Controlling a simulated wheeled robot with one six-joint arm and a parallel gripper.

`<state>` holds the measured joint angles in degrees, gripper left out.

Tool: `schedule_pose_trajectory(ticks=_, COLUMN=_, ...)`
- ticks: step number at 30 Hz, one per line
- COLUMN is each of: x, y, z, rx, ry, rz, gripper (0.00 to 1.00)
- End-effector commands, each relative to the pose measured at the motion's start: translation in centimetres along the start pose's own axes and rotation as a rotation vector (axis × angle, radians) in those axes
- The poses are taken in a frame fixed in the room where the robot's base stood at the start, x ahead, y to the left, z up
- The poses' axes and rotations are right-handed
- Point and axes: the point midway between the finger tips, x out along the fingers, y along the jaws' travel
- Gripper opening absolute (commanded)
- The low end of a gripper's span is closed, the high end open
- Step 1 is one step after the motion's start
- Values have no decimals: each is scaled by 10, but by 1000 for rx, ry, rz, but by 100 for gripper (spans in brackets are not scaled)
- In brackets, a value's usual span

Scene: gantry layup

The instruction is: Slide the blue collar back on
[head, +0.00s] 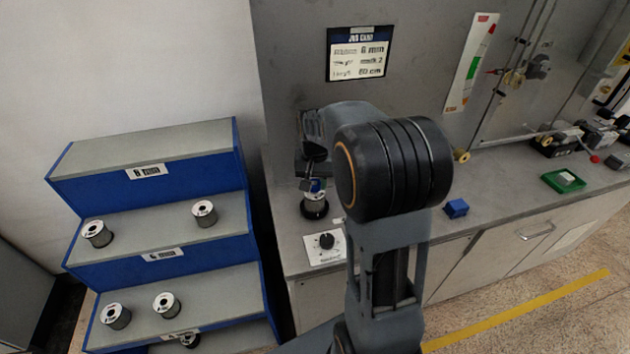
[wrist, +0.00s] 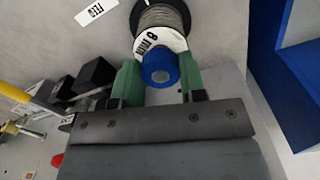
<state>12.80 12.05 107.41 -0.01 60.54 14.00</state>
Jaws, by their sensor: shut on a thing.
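The blue collar (wrist: 160,68) is a short round piece between the two green fingers of my gripper (wrist: 161,82) in the wrist view. The fingers touch its sides, and my gripper is shut on it. Just beyond it is a wire spool (wrist: 160,17) with a white label. In the head view my gripper (head: 315,184) is over the spool (head: 315,198), which stands upright on a dark round base on the bench. Whether the collar is seated on the spindle or just above it I cannot tell; the fingers and arm hide much of it.
A blue stepped rack (head: 150,260) with several spools stands at the left. A dial panel (head: 325,247) lies in front of the spool. A blue block (head: 456,208) and a green tray (head: 562,181) are farther right on the bench. A job card (head: 359,54) hangs behind.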

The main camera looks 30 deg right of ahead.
Motion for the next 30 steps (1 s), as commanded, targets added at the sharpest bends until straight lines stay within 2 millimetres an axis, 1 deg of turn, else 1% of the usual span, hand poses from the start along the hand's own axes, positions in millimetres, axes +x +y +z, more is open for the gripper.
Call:
schedule_pose_trajectory(ticks=18, x=16, y=0, z=0, rx=0, ry=0, rz=0, gripper=14)
schedule_pose_trajectory(ticks=19, x=15, y=0, z=0, rx=0, ry=0, rz=0, gripper=40)
schedule_pose_trajectory(ticks=27, x=15, y=0, z=0, rx=0, ry=0, rz=0, gripper=66)
schedule_pose_trajectory(ticks=28, x=15, y=0, z=0, rx=0, ry=0, rz=0, gripper=68)
schedule_pose_trajectory(ticks=30, x=15, y=0, z=0, rx=0, ry=0, rz=0, gripper=68)
